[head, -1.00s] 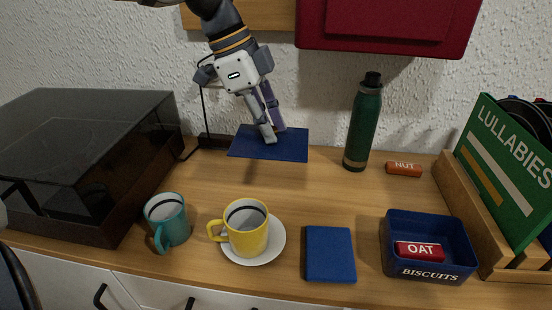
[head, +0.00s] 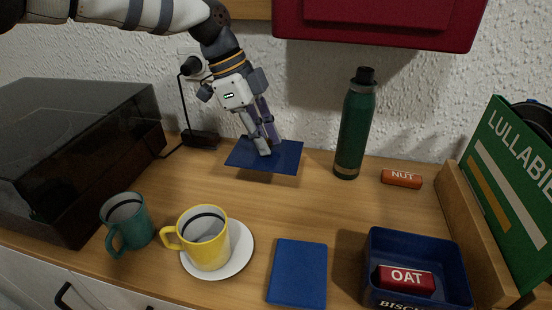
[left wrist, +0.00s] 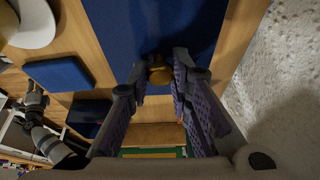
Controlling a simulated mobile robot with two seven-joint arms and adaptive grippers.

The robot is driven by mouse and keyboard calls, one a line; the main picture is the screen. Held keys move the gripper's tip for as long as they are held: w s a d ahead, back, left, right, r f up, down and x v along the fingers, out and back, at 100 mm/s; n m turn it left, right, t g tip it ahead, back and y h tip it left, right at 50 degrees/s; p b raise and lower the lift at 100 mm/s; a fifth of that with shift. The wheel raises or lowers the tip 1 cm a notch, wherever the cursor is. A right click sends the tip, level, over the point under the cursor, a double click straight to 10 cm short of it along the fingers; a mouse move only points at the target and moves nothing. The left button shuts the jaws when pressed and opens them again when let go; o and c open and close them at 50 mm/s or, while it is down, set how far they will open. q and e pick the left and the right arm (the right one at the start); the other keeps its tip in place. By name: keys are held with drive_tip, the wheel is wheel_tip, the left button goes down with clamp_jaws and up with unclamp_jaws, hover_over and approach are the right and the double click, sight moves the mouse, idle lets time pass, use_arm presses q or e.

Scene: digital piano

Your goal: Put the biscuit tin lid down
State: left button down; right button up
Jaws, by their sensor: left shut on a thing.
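The biscuit tin lid (head: 240,153) is a flat dark blue panel near the wall at the back of the wooden top. My left gripper (head: 264,150) is shut on its knob from above. In the left wrist view, the round golden-brown knob (left wrist: 160,74) sits between the fingers, with the blue lid (left wrist: 150,30) beyond. The lid seems a little above the wood; contact is hard to tell. The blue biscuit tin (head: 440,272) stands open at the front right, holding a red OAT pack (head: 405,279). In the left wrist view, a dark, small shape at left seems to be my right gripper (left wrist: 36,98).
A green bottle (head: 354,125) and orange NUT pack (head: 402,178) stand right of the lid. A blue flat block (head: 298,273), yellow cup (head: 205,243) on a saucer (head: 243,257) and teal mug (head: 128,222) line the front. The middle wood is clear.

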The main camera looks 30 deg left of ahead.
sight(270, 144)
use_arm(q)
drive_tip(key=w+f, duration=0.2)
drive_tip(key=f, duration=0.1)
drive_tip(key=shift+w+f+b, duration=0.1)
drive_tip(key=shift+w+b, duration=0.2)
drive_tip(key=shift+w, duration=0.05)
drive_tip(key=shift+w+a+f, duration=0.1)
drive_tip(key=shift+w+f, duration=0.1)
drive_tip(key=shift+f, duration=0.7)
drive_tip(key=shift+w+f, duration=0.15)
drive_tip(key=shift+f, duration=0.75)
drive_tip(key=shift+f, duration=0.1)
drive_tip(key=c, duration=1.5)
unclamp_jaws()
drive_tip(key=shift+o, duration=0.2)
drive_tip(key=v, duration=1.2)
drive_tip(key=shift+s, duration=0.1)
